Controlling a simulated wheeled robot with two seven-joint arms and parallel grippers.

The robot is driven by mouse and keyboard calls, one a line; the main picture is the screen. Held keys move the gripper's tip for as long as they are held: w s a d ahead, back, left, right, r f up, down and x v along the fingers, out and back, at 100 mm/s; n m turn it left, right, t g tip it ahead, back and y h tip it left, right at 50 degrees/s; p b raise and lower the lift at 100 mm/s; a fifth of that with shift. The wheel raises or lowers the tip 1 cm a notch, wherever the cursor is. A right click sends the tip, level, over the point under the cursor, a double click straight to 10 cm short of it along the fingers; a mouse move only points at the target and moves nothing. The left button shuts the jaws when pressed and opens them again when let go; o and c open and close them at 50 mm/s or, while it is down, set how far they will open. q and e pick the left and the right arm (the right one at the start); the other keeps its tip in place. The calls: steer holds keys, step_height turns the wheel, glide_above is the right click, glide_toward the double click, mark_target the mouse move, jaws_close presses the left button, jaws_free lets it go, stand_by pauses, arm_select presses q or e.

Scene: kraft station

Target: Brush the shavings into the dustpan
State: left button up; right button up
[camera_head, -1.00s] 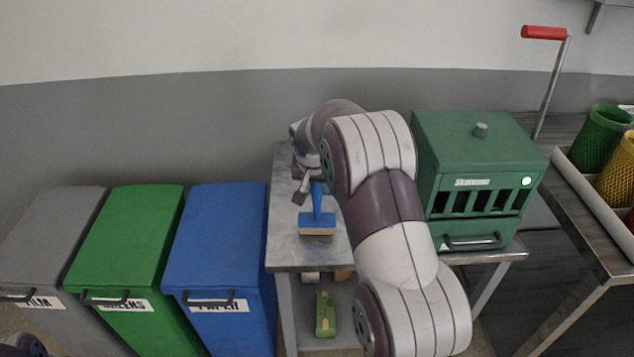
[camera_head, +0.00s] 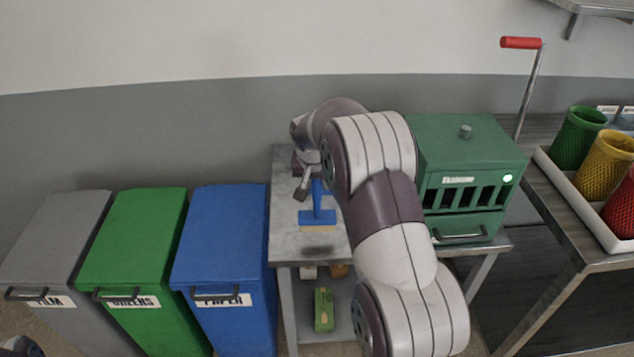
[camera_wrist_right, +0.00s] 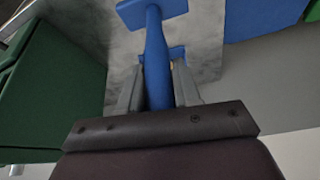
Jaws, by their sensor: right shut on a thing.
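My right gripper (camera_wrist_right: 157,88) is shut on the handle of a blue brush (camera_wrist_right: 154,50), which also shows in the head view (camera_head: 318,217). The brush's wide head with pale bristles hangs a little above the grey metal table (camera_head: 296,240), with a dark patch like its shadow below. In the wrist view a small blue piece (camera_wrist_right: 177,52) shows behind the handle; I cannot tell what it is. I make out no shavings and no clear dustpan. My right arm hides the table's right part. My left gripper is out of view.
A green machine (camera_head: 465,165) with a drawer stands right of my arm. Grey (camera_head: 60,235), green (camera_head: 135,235) and blue (camera_head: 222,235) bins stand left of the table. A green block (camera_head: 323,310) lies on the lower shelf. Baskets (camera_head: 605,160) stand far right.

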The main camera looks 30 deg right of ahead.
step_height(320, 180, up, 2)
steer(key=shift+r+p, duration=0.1)
steer(key=shift+p, duration=0.45)
steer(key=shift+r+p, duration=0.45)
steer(key=shift+r, duration=0.05)
steer(key=shift+f, duration=0.1)
